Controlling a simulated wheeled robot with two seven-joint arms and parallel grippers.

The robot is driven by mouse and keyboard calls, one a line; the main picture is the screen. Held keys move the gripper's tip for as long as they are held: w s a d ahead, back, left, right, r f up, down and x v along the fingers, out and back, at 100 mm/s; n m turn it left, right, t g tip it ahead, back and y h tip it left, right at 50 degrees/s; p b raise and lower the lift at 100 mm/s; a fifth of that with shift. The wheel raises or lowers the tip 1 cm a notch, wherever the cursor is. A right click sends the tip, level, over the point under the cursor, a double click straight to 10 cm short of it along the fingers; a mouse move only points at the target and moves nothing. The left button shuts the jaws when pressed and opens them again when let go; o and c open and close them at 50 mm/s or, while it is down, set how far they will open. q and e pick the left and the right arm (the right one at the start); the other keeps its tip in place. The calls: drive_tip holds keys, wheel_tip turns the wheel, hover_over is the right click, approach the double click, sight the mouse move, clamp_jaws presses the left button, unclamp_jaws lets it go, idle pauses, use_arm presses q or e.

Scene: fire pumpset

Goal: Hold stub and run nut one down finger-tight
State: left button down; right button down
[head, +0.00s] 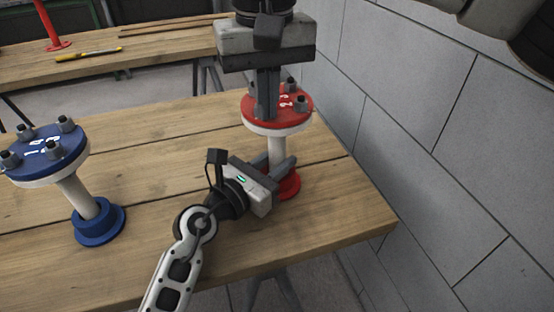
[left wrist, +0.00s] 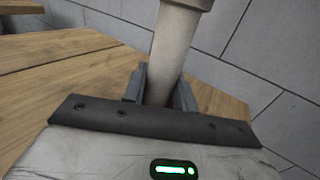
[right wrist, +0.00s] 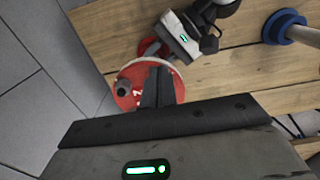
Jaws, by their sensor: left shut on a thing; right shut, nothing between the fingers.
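The red stub stands upright on the table, with a red top flange (head: 290,104), a pale pipe (head: 277,150) and a red foot (head: 289,187). My left gripper (head: 274,172) is shut on the pipe just above the foot; the pipe also shows between its fingers in the left wrist view (left wrist: 172,50). Nuts (head: 301,103) show on the flange's right and back; my right gripper's fingers hide its left part. My right gripper (head: 267,115) points down at the flange, shut and empty. In the right wrist view a nut (right wrist: 123,88) shows left of its fingers.
A blue stub (head: 45,153) with several nuts stands at the left of the wooden table (head: 160,190). A grey block wall (head: 440,120) is close on the right. A back bench (head: 130,65) holds a yellow tool (head: 88,53) and a red-footed post (head: 50,28).

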drive_tip(key=shift+a, duration=0.4)
idle(0.5)
drive_tip(key=shift+s, duration=0.2)
wheel_tip(320, 180, up, 6)
drive_tip(key=shift+s, duration=0.25)
idle(0.4)
drive_tip(key=shift+d, duration=0.1)
wheel_tip(320, 180, down, 6)
drive_tip(key=m, duration=0.6)
drive_tip(key=shift+a, duration=0.25)
drive_tip(key=shift+w, duration=0.4)
idle(0.8)
